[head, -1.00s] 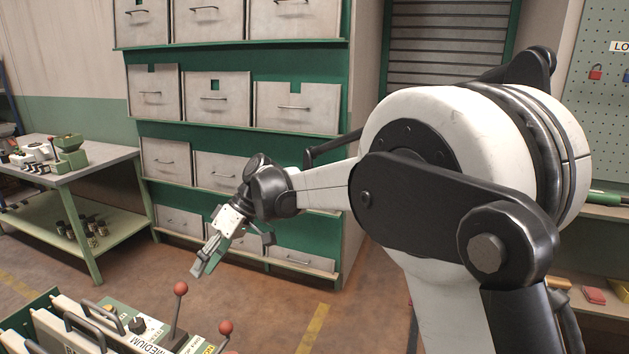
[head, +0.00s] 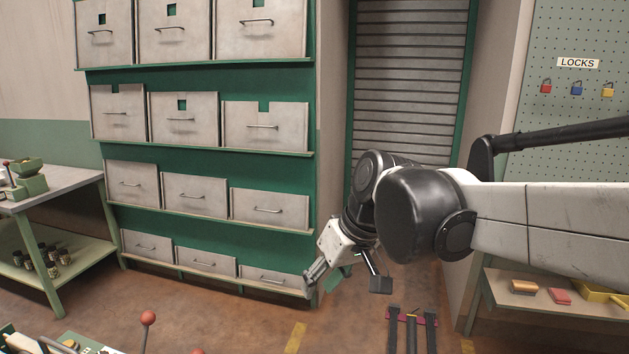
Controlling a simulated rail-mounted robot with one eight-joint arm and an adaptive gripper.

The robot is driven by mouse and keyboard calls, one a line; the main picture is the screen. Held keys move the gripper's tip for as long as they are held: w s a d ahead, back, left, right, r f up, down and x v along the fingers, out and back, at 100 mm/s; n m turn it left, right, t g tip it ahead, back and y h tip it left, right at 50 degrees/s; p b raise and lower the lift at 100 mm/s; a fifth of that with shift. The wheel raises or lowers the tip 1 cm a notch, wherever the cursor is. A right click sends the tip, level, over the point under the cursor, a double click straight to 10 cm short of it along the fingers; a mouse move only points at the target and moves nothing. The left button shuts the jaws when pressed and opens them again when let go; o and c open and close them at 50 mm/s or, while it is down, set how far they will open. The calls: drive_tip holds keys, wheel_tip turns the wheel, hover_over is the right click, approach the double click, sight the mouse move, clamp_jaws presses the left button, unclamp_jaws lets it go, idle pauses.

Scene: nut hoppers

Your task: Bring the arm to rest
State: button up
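My gripper (head: 346,284) hangs from the end of my arm, right of the middle in the head view, in front of the lower right corner of the drawer rack. Its two fingers are spread wide apart, pointing down. A small green patch shows between them; I cannot tell whether it belongs to the gripper. I see nothing held. My white and black arm (head: 560,225) reaches in from the right edge, roughly level, bent at a black joint just above the gripper.
The green rack (head: 320,110) of grey drawers stands at the left and middle. A workbench (head: 70,187) is at the far left. A shelf (head: 560,322) with small blocks is at the lower right, under a pegboard (head: 560,130) with locks. Red-knobbed levers (head: 148,318) rise at the bottom. Brown floor lies between.

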drive_tip(key=s+d+f+m+t+h, duration=0.2)
drive_tip(key=s+d, duration=0.4)
drive_tip(key=d, duration=0.3)
drive_tip(key=s+d+f+m+t+h, duration=0.2)
drive_tip(key=s+d+f+m, duration=0.1)
drive_tip(key=s+d, duration=0.4)
drive_tip(key=d+m, duration=0.1)
drive_tip(key=d, duration=0.1)
drive_tip(key=shift+d+f+t, duration=0.3)
drive_tip(key=shift+d, duration=0.1)
drive_tip(key=shift+a, duration=0.1)
